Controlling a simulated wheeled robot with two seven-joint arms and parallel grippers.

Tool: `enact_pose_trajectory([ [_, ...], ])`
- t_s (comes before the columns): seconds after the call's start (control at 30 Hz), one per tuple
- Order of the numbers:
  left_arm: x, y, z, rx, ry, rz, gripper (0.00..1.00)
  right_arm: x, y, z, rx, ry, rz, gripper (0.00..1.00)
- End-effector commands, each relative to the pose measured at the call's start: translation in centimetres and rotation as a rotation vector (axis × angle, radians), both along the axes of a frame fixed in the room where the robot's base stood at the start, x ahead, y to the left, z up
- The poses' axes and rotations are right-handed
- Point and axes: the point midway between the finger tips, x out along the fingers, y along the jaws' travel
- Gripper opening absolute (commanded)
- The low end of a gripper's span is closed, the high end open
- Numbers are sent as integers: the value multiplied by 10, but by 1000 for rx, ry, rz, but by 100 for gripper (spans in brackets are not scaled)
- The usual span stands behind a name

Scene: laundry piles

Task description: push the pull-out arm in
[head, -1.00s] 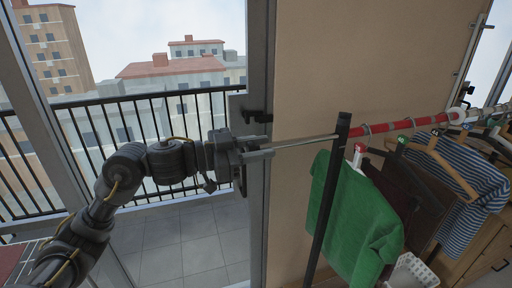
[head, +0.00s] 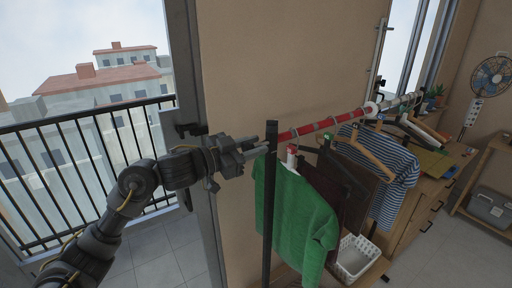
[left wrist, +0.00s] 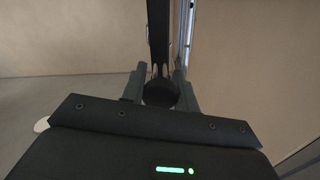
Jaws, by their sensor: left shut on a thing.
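My left gripper (head: 264,147) is at the top of the rack's black upright post (head: 269,200), just left of it. In the left wrist view its two fingers (left wrist: 159,88) are shut on a dark round knob (left wrist: 160,94), the end of the pull-out arm, with the post (left wrist: 158,30) right behind it. In the head view the gripper hides the arm's end, and hardly any of the rod shows between gripper and post. I cannot tell whether a small gap is left. My right gripper is not in view.
A red rail (head: 310,128) runs from the post with a green shirt (head: 295,212), a striped shirt (head: 388,182) and other clothes hanging on it. A white basket (head: 356,258) stands below. A balcony door frame (head: 186,100) is close on the left. Floor (head: 450,255) is clear at right.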

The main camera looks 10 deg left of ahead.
Motion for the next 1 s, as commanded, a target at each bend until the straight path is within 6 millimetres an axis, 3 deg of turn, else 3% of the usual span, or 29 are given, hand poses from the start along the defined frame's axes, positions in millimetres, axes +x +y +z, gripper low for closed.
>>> enact_pose_trajectory([
  [0.2, 0, -1, -1, 2, 0, -1, 0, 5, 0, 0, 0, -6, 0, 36],
  [0.23, 0, -1, 0, 2, 0, -1, 31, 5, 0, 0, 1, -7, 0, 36],
  [0.4, 0, -2, 0, 1, 0, -2, 52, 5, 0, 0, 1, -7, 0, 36],
  [0.77, -4, 4, -1, 2, -1, -1, 52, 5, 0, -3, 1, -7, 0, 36],
  [1.0, -32, 36, -4, 5, -4, 0, 52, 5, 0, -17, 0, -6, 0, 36],
])
